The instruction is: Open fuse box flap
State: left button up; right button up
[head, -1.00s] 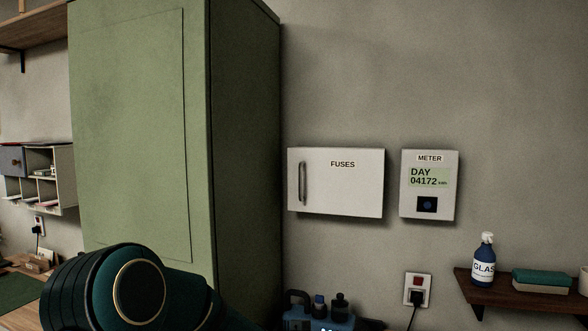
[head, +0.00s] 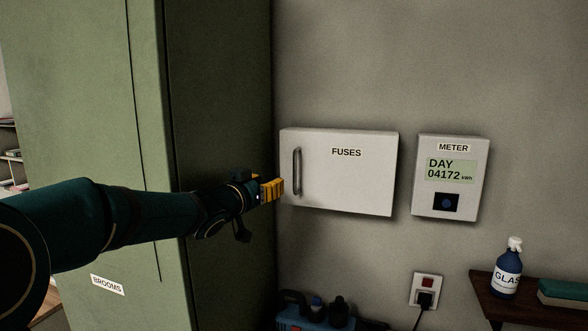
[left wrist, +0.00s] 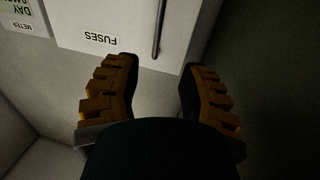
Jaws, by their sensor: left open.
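The white fuse box (head: 345,185), labelled FUSES, hangs on the wall with its flap shut. Its upright metal handle (head: 297,171) is near the flap's left edge. My left gripper (head: 282,188) is just left of the handle in the head view, its yellow fingers pointing at the box. In the left wrist view the two fingers (left wrist: 157,72) are apart with nothing between them. The upside-down fuse box (left wrist: 125,22) and its handle (left wrist: 160,28) lie beyond the fingertips, the handle roughly in line with the gap. No contact shows. My right gripper is in neither view.
A tall green cabinet (head: 75,130) labelled BROOMS stands close on the left, beside my left arm. A meter (head: 451,200) is right of the fuse box. Below are a plugged socket (head: 425,289), a blue case (head: 300,321) and a shelf (head: 488,294) with a bottle (head: 506,269).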

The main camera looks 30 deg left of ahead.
aim_at(294, 170)
pick_arm(q)
jog(key=w+p, duration=0.1)
jog(key=w, duration=1.2)
jog(key=shift+w+a+r, duration=0.1)
jog(key=shift+w+a, duration=0.05)
jog(key=shift+w, duration=0.05)
grip_shut()
